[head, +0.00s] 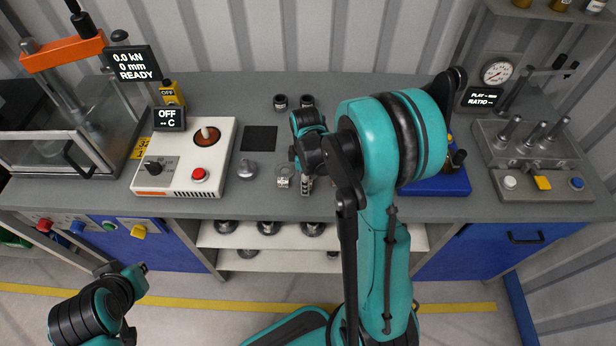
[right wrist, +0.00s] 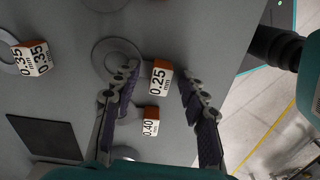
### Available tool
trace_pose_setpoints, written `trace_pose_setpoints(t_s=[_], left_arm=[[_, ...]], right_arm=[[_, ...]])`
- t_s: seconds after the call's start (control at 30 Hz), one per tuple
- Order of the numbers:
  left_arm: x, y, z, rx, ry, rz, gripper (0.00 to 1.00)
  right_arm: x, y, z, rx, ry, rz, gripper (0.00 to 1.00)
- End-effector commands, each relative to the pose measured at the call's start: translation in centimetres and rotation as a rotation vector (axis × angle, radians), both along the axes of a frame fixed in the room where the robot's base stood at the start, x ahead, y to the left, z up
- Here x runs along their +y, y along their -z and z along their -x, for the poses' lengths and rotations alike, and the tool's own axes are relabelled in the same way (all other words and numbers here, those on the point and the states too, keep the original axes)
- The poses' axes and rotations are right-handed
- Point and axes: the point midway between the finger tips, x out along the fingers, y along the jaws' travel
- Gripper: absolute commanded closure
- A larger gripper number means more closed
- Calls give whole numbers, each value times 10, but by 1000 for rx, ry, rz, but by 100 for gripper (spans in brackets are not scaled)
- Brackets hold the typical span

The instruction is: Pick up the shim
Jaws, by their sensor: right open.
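Several tagged shims lie on the grey bench. In the right wrist view, a thin ring (right wrist: 118,47) lies beside the tag marked 0.25 mm (right wrist: 160,78). A tag marked 0.40 mm (right wrist: 151,118) is nearer the wrist, and a 0.35 mm tag (right wrist: 35,58) with its ring is at far left. My right gripper (right wrist: 160,72) is open, its fingers on either side of the 0.25 tag, no contact visible. In the head view, my right arm hides much of this spot; a ring shim (head: 284,177) shows beside it. My left gripper (head: 137,272) is low at left, away from the bench; its jaw opening is unclear.
A white control box (head: 188,157) with a red button and a black square pad (head: 258,138) are left of the shims. A press with an orange bar (head: 62,52) stands far left. A grey fixture with posts (head: 530,160) is at right. Shelves below hold round parts.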

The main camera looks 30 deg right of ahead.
Motion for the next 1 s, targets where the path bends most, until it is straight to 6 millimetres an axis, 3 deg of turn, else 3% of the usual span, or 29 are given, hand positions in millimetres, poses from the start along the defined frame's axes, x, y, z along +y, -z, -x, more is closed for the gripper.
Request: trace_pose_setpoints(t_s=[0.13,0.17,0.3,0.77,1.0], left_arm=[[0,-1,0,0,0,0,100],[0,-1,0,0,0,0,100],[0,-1,0,0,0,0,100],[0,-3,0,0,0,0,100],[0,-17,0,0,0,0,100]], right_arm=[[0,-1,0,0,1,0,57],[0,-1,0,0,1,0,62],[0,-1,0,0,1,0,99],[0,-6,0,0,1,0,100],[0,-42,0,0,1,0,100]])
